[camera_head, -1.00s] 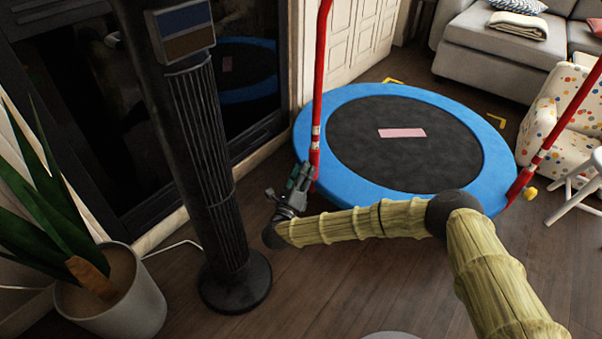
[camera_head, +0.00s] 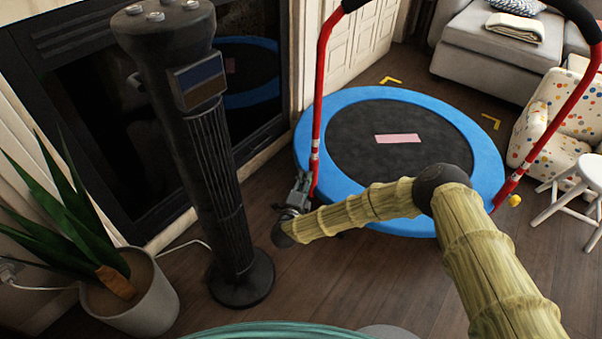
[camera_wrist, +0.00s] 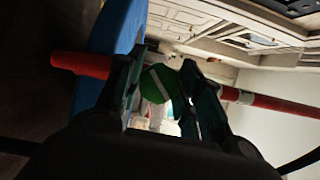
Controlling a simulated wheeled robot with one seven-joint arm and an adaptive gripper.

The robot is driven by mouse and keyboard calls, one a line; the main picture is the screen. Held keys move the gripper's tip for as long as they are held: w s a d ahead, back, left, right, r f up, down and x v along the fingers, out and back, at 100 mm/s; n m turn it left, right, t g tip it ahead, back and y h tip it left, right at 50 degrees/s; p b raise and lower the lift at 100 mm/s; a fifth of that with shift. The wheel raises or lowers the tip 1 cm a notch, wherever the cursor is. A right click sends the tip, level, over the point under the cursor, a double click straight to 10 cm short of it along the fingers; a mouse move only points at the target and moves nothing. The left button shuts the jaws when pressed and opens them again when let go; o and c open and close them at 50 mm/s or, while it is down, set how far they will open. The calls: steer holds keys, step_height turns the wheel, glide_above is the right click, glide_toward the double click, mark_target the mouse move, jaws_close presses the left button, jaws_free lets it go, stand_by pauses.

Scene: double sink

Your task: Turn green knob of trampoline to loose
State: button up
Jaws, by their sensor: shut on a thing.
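The trampoline has a blue rim (camera_head: 478,144) and a black mat, and stands on the floor in the head view. Its red handle post (camera_head: 318,110) rises at the left side of the rim. My gripper (camera_head: 303,184) is at the lower part of this post. In the wrist view, the green knob (camera_wrist: 157,84) with a pale stripe across it sits between the two fingers of my gripper (camera_wrist: 165,92), which is shut on it. The red post (camera_wrist: 82,65) runs sideways behind the fingers there. The knob is hidden in the head view.
A black tower fan (camera_head: 222,190) stands left of my gripper, with a potted plant (camera_head: 140,295) further left. A white stool (camera_head: 575,180) and dotted armchair (camera_head: 550,115) stand at right.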

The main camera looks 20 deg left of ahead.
steer(key=n+p, duration=0.2)
steer(key=n+g+p, duration=0.1)
steer(key=n+p, duration=0.1)
steer(key=shift+r+g, duration=0.3)
steer(key=shift+r, duration=0.1)
steer(key=n+p, duration=0.1)
steer(key=p, duration=0.1)
steer(key=n+g+h+p, duration=0.1)
steer(key=n, duration=0.1)
steer(key=shift+w+f+n+g+h+p, duration=0.1)
steer(key=shift+f+n+g+h+p, duration=0.1)
steer(key=shift+n+g+h+p, duration=0.15)
steer(key=o, duration=1)
steer(key=shift+o, duration=0.2)
steer(key=shift+f, duration=0.1)
steer(key=d+v, duration=0.1)
steer(key=v, duration=1.1)
steer(key=shift+a, duration=0.5)
